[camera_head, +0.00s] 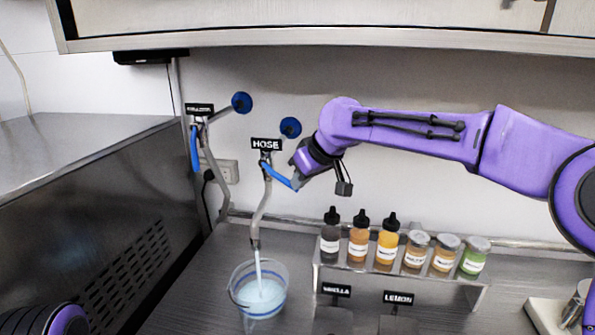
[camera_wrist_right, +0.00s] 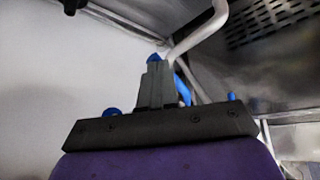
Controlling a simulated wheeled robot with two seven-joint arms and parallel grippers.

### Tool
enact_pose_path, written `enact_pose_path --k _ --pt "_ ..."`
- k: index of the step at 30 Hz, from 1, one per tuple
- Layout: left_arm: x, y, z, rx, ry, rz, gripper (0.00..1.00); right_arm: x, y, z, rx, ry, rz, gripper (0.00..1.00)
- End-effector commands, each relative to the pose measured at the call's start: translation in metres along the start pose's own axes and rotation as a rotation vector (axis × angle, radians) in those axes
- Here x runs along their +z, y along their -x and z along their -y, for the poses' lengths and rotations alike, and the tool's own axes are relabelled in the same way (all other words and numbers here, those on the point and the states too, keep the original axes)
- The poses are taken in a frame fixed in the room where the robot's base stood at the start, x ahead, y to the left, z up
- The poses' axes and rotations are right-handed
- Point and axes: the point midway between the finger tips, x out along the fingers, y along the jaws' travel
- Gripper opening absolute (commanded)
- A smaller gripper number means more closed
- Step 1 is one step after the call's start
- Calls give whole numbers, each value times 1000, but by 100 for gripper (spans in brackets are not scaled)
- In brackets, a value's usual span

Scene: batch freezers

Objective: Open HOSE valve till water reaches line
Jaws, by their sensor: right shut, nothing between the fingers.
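The HOSE label (camera_head: 266,144) is on the wall above a valve with a blue lever (camera_head: 278,177). The lever slants down to the right, and my right gripper (camera_head: 297,181) is at its free end. In the right wrist view the gripper's fingers (camera_wrist_right: 155,85) are together, with a bit of blue at their tip. A grey hose (camera_head: 260,210) hangs from the valve, and a pale stream runs from it into a clear container (camera_head: 237,283). Pale liquid (camera_head: 262,292) stands in the container, which has a blue line around it. Whether the liquid reaches that line is unclear. My left gripper is not in view.
A second valve with a hanging blue lever (camera_head: 194,148) is to the left. A rack (camera_head: 400,278) with several bottles and jars stands right of the container. A steel machine (camera_head: 90,220) fills the left side, and a cabinet (camera_head: 330,32) overhangs the wall.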

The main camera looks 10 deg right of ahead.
Motion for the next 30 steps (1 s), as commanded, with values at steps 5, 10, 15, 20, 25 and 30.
enact_pose_path --k 5,10,15,20,25,30 --pt "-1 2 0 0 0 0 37 6 13 0 0 0 -2 0" --pt "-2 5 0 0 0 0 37 17 27 0 0 0 -1 0" --pt "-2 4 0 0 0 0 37 18 26 0 0 0 0 0" --pt "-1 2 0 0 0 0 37 18 30 0 1 0 -2 0" --pt "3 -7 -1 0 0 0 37 20 58 0 2 1 -6 0" --pt "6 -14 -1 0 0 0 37 21 97 1 1 -1 -7 0"
